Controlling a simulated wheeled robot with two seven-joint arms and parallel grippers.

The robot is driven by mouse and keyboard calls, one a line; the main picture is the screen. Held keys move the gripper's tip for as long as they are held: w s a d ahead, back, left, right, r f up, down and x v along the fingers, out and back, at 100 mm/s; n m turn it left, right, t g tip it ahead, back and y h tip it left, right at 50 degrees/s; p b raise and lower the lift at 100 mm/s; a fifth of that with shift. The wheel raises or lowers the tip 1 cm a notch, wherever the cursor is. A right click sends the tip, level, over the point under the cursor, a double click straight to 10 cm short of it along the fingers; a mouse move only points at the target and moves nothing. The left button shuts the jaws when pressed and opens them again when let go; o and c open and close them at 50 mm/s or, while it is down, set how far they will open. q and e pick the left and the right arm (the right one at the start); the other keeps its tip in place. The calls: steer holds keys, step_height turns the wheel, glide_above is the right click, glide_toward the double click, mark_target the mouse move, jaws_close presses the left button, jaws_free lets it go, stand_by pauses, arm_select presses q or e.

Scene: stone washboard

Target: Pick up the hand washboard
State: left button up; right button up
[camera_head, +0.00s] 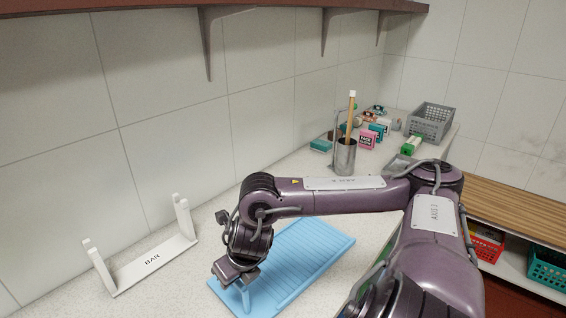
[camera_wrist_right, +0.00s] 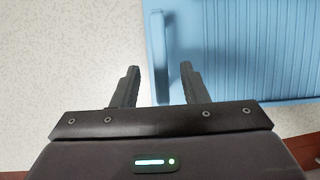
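The hand washboard (camera_head: 304,256) is light blue and ribbed, lying flat on the speckled counter. Its near left end is partly hidden by my right arm in the head view. In the right wrist view the washboard (camera_wrist_right: 245,50) fills the upper right, with a raised blue handle bar (camera_wrist_right: 159,45) along its end. My right gripper (camera_head: 236,286) is at that near left end, pointing down. Its two dark fingers are apart, one on each side of the bar in the wrist view. Contact with the bar cannot be made out. My left gripper is not in view.
A white stand marked BAR (camera_head: 152,262) is on the counter to the left. A metal cup (camera_head: 343,158) with a brush, small boxes (camera_head: 368,138) and a grey basket (camera_head: 430,121) stand at the back. A tiled wall and overhead shelf (camera_head: 180,5) bound the counter.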

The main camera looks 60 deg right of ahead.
steer(key=x, duration=0.2)
steer(key=w+p+x, duration=0.1)
steer(key=x, duration=0.2)
steer(key=shift+s+d+r, duration=0.1)
steer(key=shift+d+r, duration=0.1)
steer(key=shift+r, duration=0.05)
steer(key=shift+c, duration=1.9)
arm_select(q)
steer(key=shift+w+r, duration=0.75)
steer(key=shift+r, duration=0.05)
arm_select(e)
jaws_close()
